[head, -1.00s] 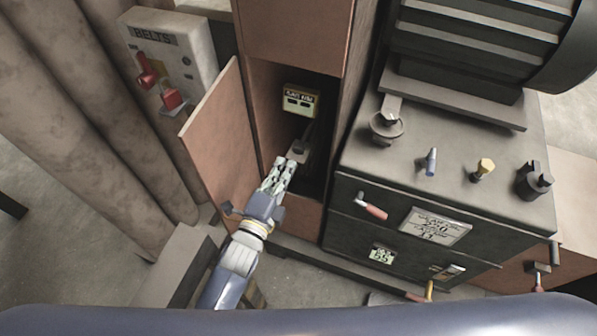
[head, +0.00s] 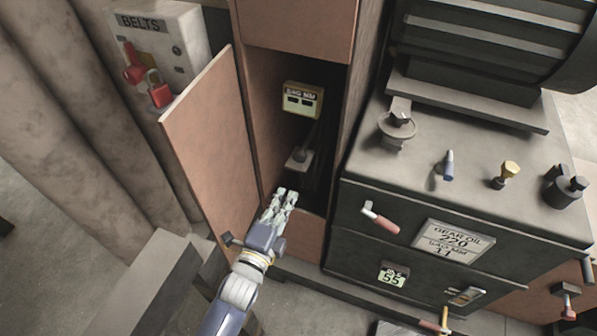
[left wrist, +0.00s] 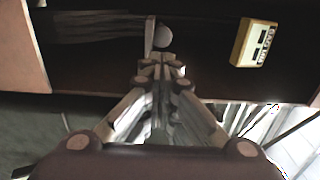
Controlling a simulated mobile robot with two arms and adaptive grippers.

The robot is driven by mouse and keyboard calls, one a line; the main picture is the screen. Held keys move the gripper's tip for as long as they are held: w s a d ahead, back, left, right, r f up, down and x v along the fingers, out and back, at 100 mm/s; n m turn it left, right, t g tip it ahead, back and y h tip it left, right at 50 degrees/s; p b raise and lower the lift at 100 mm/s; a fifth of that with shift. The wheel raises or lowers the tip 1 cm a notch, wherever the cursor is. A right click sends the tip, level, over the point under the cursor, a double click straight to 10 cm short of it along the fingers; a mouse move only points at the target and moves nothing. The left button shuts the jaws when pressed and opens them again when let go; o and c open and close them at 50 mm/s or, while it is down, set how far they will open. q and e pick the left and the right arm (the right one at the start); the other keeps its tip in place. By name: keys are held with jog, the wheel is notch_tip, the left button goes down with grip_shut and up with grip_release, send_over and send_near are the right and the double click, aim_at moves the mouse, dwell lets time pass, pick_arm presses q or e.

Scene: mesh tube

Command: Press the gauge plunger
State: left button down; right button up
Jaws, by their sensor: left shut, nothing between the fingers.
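The gauge (head: 302,98) is a small yellow box with dark windows inside the open brown cabinet. Below it a rounded dark knob, seemingly the plunger (head: 300,153), sits on a pale block (head: 299,163). My left gripper (head: 285,191) is shut and empty at the cabinet opening, in front of and below the block, with a visible gap in the head view. My right gripper is not in view.
The open cabinet door (head: 205,150) stands left of my left arm. A dark machine housing (head: 430,195) with handles and knobs stands right of the cabinet. The cabinet opening is narrow.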

aim_at(303, 161)
pick_arm(q)
jog(key=x, duration=1)
jog(key=shift+w, duration=0.1)
jog(key=shift+b+x, duration=0.4)
jog(key=shift+x, duration=0.45)
jog(key=shift+r, duration=0.1)
